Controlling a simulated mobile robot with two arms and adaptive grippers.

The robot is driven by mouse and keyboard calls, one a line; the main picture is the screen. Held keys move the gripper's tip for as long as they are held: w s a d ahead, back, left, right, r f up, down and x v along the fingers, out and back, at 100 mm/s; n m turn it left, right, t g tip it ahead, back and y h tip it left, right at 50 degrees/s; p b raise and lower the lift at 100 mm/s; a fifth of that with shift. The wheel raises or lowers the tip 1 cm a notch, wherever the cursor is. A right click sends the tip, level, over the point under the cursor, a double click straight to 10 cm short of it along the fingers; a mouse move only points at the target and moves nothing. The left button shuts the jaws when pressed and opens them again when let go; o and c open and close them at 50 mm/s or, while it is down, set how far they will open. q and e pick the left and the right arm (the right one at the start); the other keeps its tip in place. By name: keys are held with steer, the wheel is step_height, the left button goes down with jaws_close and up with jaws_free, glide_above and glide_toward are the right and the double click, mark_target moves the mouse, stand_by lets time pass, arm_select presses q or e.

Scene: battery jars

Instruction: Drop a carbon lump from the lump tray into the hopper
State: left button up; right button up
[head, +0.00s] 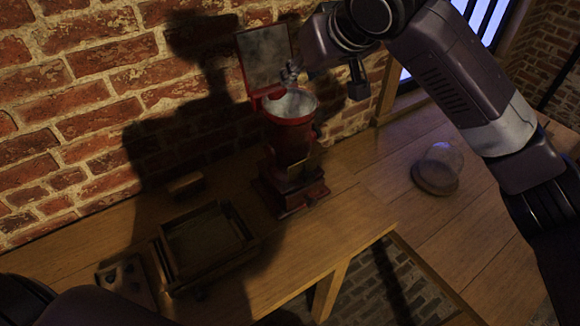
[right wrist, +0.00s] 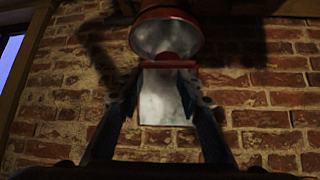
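The hopper (head: 292,106) is the pale metal funnel with a red rim on top of a red machine (head: 290,150). Its square lid (head: 265,58) stands open against the wall; the lid also shows in the right wrist view (right wrist: 163,105), below the hopper's bowl (right wrist: 165,38). The bowl shows no lump. My right gripper (head: 291,74) is beside the lid, above the hopper. In the right wrist view its fingers are apart with nothing seen held. The lump tray (head: 112,289) lies at lower left with small dark shapes. My left gripper is not visible.
A dark, shallow wooden box (head: 249,246) stands between the lump tray and the machine, with a small wooden block (head: 186,184) behind it. A glass dome on a base (head: 436,172) stands on the right. A brick wall (head: 75,120) closes off the back.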

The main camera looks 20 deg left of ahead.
steer(key=v, duration=1.2)
steer(key=shift+f, duration=0.1)
